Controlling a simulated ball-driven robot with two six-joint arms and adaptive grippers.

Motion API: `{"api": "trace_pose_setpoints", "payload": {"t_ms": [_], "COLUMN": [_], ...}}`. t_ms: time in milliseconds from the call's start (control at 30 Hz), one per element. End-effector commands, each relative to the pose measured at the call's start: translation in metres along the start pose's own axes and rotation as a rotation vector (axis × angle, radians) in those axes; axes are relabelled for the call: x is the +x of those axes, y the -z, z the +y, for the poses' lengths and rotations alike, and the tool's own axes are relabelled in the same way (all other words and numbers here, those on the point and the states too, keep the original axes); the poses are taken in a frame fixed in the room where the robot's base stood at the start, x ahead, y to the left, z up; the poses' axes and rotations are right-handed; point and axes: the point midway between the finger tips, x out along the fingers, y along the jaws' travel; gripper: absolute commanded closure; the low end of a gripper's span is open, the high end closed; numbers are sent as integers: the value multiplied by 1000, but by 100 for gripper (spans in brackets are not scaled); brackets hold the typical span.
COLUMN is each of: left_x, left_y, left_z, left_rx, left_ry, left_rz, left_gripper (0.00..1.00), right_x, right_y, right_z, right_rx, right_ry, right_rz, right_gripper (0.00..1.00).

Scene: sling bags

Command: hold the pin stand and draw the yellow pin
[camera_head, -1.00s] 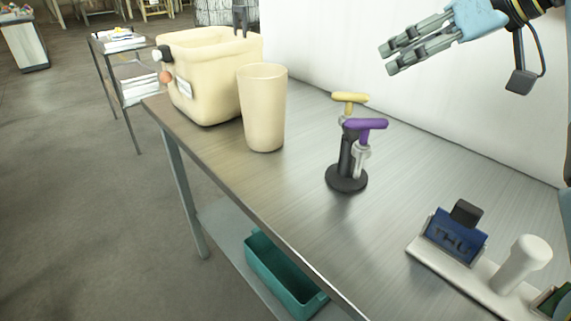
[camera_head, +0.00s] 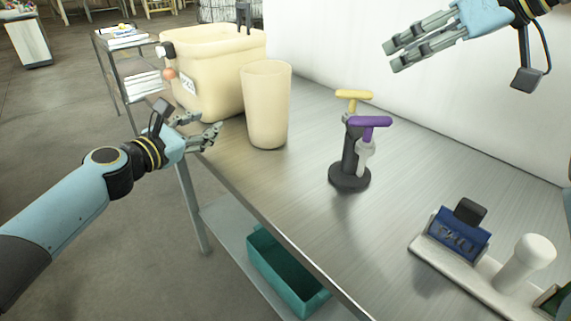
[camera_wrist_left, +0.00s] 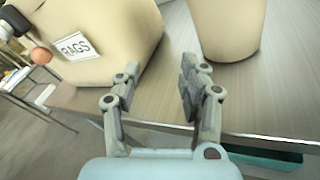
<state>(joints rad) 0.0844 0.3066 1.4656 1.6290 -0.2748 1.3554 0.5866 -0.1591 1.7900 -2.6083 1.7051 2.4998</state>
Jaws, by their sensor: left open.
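The pin stand (camera_head: 350,178) stands upright on the metal table, with a round black base and a dark post. The yellow pin (camera_head: 354,95) shows its T-shaped handle at the top, behind the purple-handled pin (camera_head: 369,122); its shaft is mostly hidden. My left gripper (camera_head: 209,124) is open and empty at the table's left edge, well left of the stand, near the bin and the cup. Its open fingers (camera_wrist_left: 155,82) also show in the left wrist view. My right gripper (camera_head: 390,58) is open and empty, above and behind the stand to the right.
A white rack (camera_head: 440,258) with a blue block is at the front right. A teal tray (camera_head: 275,285) sits below.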

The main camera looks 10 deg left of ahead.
Motion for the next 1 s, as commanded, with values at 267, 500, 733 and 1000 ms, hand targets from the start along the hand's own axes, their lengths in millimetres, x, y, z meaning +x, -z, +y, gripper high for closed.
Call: {"api": "trace_pose_setpoints", "payload": {"t_ms": [267, 500, 733, 1000], "left_x": [-15, -37, -22, 16], "left_y": [-58, -89, -101, -119], "left_z": [-148, -198, -216, -245], "left_rx": [-282, -381, -392, -392], "left_ry": [474, 674, 696, 695], "left_rz": [-170, -250, -261, -259], "left_gripper": [58, 58, 58, 58], "right_x": [0, 0, 0, 0], "right_y": [-1, 0, 0, 0], "right_z": [0, 0, 0, 0], "right_rx": [0, 0, 0, 0], "right_ry": [0, 0, 0, 0], "right_rz": [-1, -1, -1, -1], "right_gripper": [62, 62, 62, 62]}}
